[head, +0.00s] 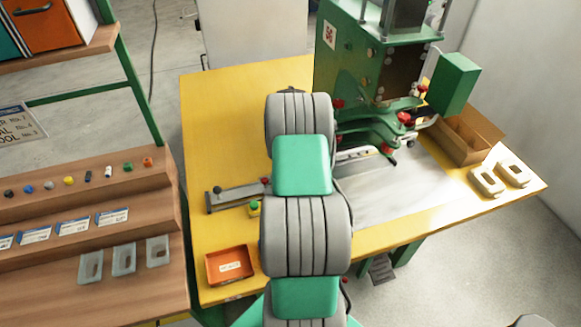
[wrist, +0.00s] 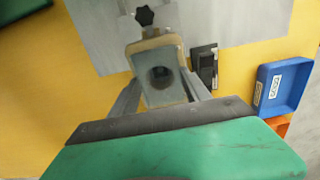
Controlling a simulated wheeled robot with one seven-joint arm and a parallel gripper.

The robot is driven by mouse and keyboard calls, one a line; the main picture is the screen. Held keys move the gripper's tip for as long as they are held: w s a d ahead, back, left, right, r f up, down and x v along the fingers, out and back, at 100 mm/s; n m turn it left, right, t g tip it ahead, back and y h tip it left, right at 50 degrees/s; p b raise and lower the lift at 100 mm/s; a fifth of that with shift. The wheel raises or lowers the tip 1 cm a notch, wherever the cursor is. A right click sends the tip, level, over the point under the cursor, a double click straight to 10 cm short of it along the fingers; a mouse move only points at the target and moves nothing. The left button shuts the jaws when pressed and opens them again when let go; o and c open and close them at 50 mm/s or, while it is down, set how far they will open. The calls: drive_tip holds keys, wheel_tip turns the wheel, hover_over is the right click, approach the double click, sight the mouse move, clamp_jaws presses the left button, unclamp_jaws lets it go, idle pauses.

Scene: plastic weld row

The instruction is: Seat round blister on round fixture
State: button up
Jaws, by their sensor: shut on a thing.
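In the wrist view my gripper (wrist: 160,82) is shut on a pale translucent blister (wrist: 172,94), with one finger on each side of it. A dark round shape shows in the middle of the blister. A beige edge shows along its far end; I cannot tell whether that is part of it or a thing beneath or behind it. Just beyond is a grey bracket with a black star knob (wrist: 145,15). I cannot make out the round fixture for certain, nor whether the blister touches it. In the head view my arm hides the gripper and blister.
A green press (head: 365,60) stands at the back of the yellow table (head: 215,120). An orange tray (head: 230,265) is at the front left, and two beige pieces (head: 487,181) lie at the right. A blue tray (wrist: 290,85) is right of my gripper. Translucent blisters (head: 123,259) lie on the wooden bench.

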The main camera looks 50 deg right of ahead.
drive_tip(key=shift+f, duration=0.2)
drive_tip(key=o, duration=1.1)
drive_tip(key=c, duration=0.4)
wheel_tip(320, 180, up, 7)
drive_tip(key=p, duration=0.3)
idle(0.4)
